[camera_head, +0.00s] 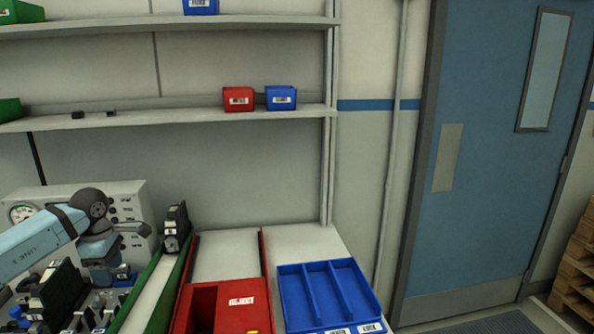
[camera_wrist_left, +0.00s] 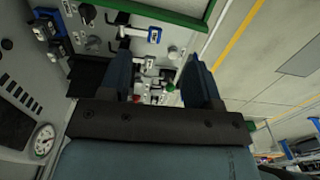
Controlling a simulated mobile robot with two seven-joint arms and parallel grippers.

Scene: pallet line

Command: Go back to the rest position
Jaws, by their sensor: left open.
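My left arm comes in from the left in the head view and bends down at a dark joint. My left gripper (camera_head: 112,275) is low beside the grey panel, partly lost among dark and blue parts. In the left wrist view, my left gripper (camera_wrist_left: 160,62) has its two dark fingers well apart, with nothing held between them. Panel fittings show behind the gap. My right gripper is in neither view.
A grey panel with a gauge (camera_head: 22,213) stands behind the arm. A dark device (camera_head: 176,228) stands by the green-edged rail. A red reject bin (camera_head: 246,318) and a blue divided tray (camera_head: 292,300) lie to the right. Shelves (camera_head: 200,115) hang above; a blue door (camera_head: 490,180) is at right.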

